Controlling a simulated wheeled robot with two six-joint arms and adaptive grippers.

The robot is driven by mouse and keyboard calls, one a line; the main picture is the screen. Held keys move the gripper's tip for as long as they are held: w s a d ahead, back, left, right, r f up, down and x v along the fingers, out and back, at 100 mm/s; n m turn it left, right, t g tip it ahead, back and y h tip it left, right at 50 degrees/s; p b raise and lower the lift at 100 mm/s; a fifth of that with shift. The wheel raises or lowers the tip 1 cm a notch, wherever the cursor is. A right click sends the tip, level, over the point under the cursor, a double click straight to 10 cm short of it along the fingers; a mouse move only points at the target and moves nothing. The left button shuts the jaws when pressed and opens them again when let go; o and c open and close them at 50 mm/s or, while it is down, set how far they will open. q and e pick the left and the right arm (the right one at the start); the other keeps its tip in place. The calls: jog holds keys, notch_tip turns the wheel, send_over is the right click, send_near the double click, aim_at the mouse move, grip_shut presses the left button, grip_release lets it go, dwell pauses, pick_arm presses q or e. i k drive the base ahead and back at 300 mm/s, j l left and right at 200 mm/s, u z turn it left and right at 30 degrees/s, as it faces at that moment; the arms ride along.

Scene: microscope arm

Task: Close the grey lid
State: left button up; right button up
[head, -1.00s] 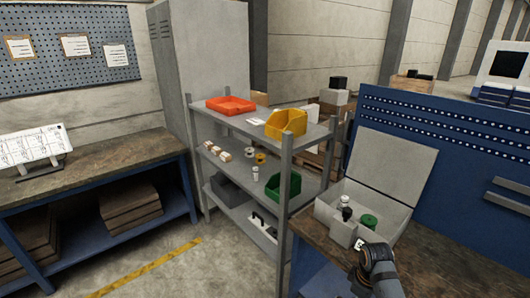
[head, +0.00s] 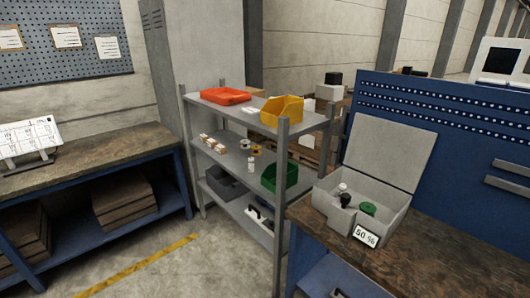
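A grey box (head: 326,205) stands on the brown-topped bench at the right. Its grey lid (head: 381,154) is up, standing open at the back of the box. Inside the box are a white-topped item (head: 342,188), a black-topped item (head: 346,200) and a green round item (head: 368,209). A white label reading "50 %" (head: 366,237) is at the front of the box. Neither of my grippers shows in the head view now.
The bench top (head: 430,245) is clear to the right of the box. A blue perforated panel (head: 440,120) rises behind it. A grey shelf (head: 230,158) with an orange tray (head: 220,96), a yellow bin (head: 282,110) and a green bin (head: 279,177) stands to the left.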

aim_at(396, 155)
jog(key=i+z, duration=0.1)
jog(key=z, duration=0.25)
jog(key=j+z, duration=0.1)
jog(key=z, duration=0.2)
jog(key=i+j+z, duration=0.1)
jog(key=z, duration=0.25)
